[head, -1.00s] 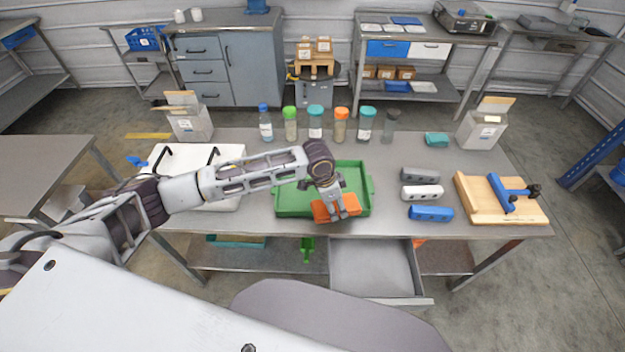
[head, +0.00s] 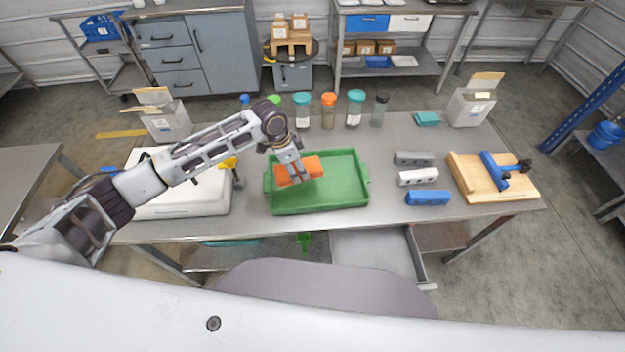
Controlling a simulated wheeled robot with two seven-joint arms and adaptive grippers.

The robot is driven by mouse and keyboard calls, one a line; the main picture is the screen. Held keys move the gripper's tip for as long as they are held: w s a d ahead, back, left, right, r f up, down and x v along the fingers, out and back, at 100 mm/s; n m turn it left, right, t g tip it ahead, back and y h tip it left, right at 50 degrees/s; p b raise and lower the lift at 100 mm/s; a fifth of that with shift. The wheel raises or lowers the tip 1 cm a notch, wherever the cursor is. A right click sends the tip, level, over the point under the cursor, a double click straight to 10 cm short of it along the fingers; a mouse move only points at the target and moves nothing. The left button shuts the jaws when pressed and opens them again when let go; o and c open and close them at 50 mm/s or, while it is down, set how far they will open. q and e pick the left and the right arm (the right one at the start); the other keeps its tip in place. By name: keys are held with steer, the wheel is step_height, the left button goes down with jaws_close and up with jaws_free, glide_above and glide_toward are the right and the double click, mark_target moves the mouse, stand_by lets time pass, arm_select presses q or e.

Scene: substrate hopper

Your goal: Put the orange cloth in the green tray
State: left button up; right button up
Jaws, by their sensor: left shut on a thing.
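The orange cloth (head: 312,165) is a folded block held in my left gripper (head: 297,178), which is shut on it. The cloth is over the back left part of the green tray (head: 320,205). I cannot tell whether the cloth touches the tray floor. The gripper hides the middle of the cloth. The tray lies on the grey workbench, and the part of its floor that I see is bare. My right gripper is not in view.
A white case (head: 180,205) lies left of the tray. Several bottles (head: 328,112) stand behind it. Grey, white and blue blocks (head: 428,198) and a wooden board with a blue clamp (head: 475,180) are to the right. An open drawer (head: 370,250) juts out below the bench front.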

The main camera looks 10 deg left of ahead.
arm_select(q)
steer(key=shift+a+m, duration=0.25)
steer(key=shift+m, duration=0.05)
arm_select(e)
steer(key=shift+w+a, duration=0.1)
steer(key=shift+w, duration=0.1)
arm_select(q)
steer(key=shift+m, duration=0.5)
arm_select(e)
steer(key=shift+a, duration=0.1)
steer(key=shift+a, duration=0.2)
arm_select(q)
steer(key=shift+f, duration=0.25)
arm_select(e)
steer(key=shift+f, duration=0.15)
